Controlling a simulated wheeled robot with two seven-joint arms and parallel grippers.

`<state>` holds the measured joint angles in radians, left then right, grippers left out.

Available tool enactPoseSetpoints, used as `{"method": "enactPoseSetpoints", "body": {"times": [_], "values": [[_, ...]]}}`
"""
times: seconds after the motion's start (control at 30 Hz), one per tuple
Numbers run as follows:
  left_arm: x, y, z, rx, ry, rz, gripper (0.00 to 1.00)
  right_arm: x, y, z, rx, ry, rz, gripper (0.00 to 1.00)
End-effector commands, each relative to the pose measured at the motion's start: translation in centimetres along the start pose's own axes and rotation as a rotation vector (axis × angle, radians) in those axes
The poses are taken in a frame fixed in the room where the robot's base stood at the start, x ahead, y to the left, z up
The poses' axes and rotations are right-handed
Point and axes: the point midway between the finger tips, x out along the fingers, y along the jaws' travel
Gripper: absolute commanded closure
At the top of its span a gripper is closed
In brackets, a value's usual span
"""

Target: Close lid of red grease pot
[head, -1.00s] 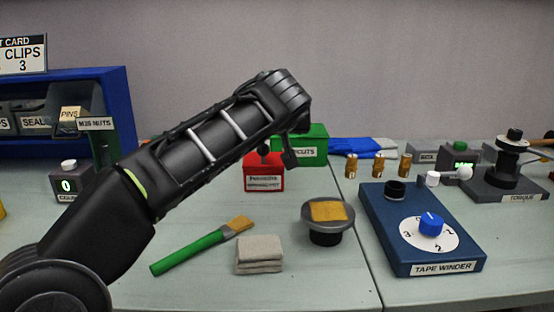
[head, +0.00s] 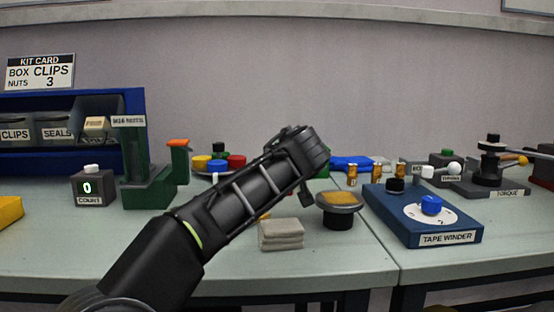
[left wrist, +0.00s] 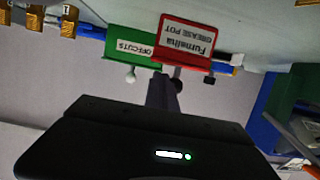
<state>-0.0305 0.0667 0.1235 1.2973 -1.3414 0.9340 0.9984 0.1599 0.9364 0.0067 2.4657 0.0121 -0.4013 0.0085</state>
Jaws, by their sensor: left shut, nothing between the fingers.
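In the head view the pot is hidden behind my left arm. My right gripper is not in view.
The green offcuts box (left wrist: 130,46) is beside the pot. A folded cloth (head: 281,235) and a round dark stand with a yellow pad (head: 340,199) are in front. The blue tape winder (head: 425,225) is right; a counter (head: 93,188) and blue shelf (head: 60,160) are left.

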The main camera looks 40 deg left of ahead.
Motion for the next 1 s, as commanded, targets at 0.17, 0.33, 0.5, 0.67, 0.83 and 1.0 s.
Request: {"method": "enactPoseSetpoints", "body": {"times": [0.17,0.33,0.5,0.67,0.83,1.0], "values": [[0.6,0.1,1.0,0.001,-0.002,0.000,1.00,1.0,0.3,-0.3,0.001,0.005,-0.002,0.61],[0.6,0.1,1.2,0.001,-0.004,-0.001,1.00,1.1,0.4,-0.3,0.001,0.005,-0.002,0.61],[0.7,0.1,1.2,0.002,-0.006,-0.002,1.00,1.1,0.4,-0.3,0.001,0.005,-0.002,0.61],[0.7,0.1,1.3,0.002,-0.007,-0.002,1.00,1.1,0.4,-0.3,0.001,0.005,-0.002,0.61],[0.7,0.1,1.2,0.003,-0.009,-0.002,1.00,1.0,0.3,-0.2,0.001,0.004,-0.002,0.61],[0.3,-0.5,-0.5,0.002,-0.005,-0.002,1.00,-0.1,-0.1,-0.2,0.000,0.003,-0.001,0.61]]}}
